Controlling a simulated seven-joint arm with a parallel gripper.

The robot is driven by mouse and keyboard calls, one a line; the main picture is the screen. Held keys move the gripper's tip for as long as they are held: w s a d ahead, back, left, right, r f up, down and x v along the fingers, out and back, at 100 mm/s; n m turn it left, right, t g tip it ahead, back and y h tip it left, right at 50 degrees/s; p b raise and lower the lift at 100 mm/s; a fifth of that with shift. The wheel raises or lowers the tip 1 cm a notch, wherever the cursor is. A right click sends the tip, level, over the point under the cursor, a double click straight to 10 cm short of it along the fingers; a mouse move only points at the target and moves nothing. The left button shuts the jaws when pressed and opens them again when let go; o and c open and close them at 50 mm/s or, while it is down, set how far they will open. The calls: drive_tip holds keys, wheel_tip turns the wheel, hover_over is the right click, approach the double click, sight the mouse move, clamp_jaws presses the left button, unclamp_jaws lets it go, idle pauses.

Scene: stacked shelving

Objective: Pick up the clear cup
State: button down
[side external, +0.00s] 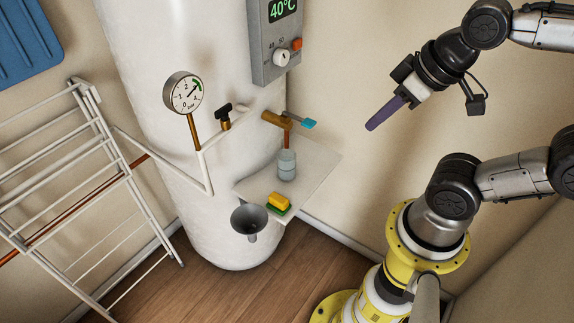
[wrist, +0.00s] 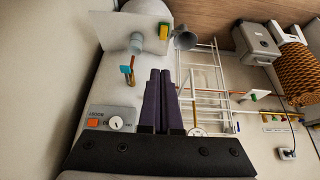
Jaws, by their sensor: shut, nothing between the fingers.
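A clear, bluish cup (side external: 287,165) stands upright on a pale shelf (side external: 315,172) at the tank, just below a brass tap (side external: 276,118) with a blue handle. The cup also shows in the wrist view (wrist: 136,43), with the tap (wrist: 129,74) near it. My gripper (side external: 370,127) has purple fingers, which are shut and empty. It is up and to the right of the cup in the side view, clear of the shelf and tap. In the wrist view the fingers (wrist: 160,75) point up the picture, to the right of the tap.
A yellow and green sponge (side external: 278,203) lies on the shelf's front edge beside a grey funnel (side external: 249,220). A gauge (side external: 183,92), pipes and a control box (side external: 272,40) surround the tank (side external: 150,60). A white rack (side external: 75,190) stands left. Air right of the shelf is free.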

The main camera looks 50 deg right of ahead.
idle(0.4)
unclamp_jaws()
idle(0.4)
